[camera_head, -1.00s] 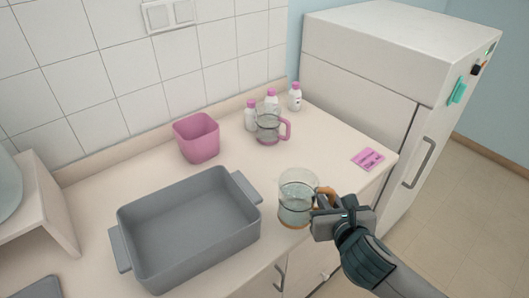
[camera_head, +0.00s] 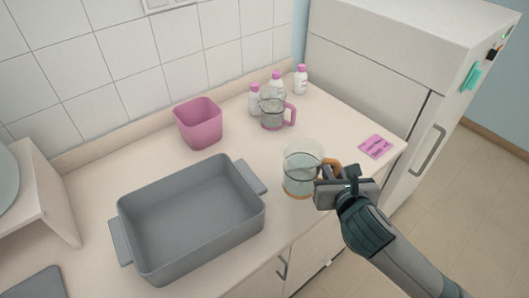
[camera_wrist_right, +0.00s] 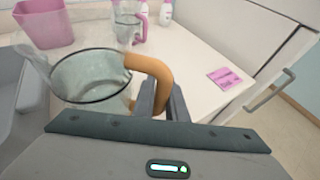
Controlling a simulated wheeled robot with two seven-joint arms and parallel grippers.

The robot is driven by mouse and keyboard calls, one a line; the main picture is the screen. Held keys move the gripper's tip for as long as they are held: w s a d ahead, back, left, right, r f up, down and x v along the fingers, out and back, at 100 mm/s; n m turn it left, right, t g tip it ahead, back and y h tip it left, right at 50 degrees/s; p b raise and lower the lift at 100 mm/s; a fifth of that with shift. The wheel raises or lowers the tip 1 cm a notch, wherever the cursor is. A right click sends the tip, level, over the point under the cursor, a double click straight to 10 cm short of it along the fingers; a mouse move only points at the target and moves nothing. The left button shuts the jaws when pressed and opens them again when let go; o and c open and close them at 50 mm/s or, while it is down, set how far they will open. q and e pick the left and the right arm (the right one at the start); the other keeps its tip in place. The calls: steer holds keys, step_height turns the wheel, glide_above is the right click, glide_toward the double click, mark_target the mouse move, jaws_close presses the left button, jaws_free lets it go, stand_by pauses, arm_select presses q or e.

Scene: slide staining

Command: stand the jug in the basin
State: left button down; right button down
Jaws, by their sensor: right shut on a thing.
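The glass jug (camera_head: 302,165) with an orange handle (camera_head: 332,166) and an orange base is upright at the right of the grey basin (camera_head: 160,268). My right gripper (camera_head: 328,184) is shut on the jug's handle. In the right wrist view the orange handle (camera_wrist_right: 152,75) sits between the fingers (camera_wrist_right: 160,102), and the jug's open rim (camera_wrist_right: 92,75) faces up. The basin is empty, with a lug at each end. The jug is beside the basin, not over it. The gap under the jug is hard to judge. My left gripper is not in view.
A second glass jug with a pink handle (camera_head: 272,108) stands at the back beside several white bottles (camera_head: 300,82). A pink bin (camera_head: 198,124) stands behind the basin. A pink note (camera_head: 376,146) lies near the right edge. A white fridge (camera_head: 385,75) stands at the right.

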steer(key=w+d+r+m+g+h+p, duration=0.1)
steer(key=w+d+r+m+h+p, duration=0.3)
steer(key=d, duration=0.3)
steer(key=shift+r+h, duration=0.25)
steer(key=shift+h, duration=0.25)
steer(key=w+a+f, duration=0.2)
steer(key=w, duration=0.1)
steer(key=w+a+f+p, duration=0.1)
steer(key=w+f, duration=0.1)
steer(key=w, duration=0.1)
steer(key=w+a+f, duration=0.2)
steer(key=w+f, duration=0.1)
steer(key=w, duration=0.1)
steer(key=shift+w+a+p, duration=0.1)
steer(key=shift+a+p, duration=0.2)
steer(key=shift+a, duration=0.05)
steer(key=shift+f, duration=0.1)
steer(key=shift+f+p, duration=0.4)
steer(key=shift+f, duration=1.5)
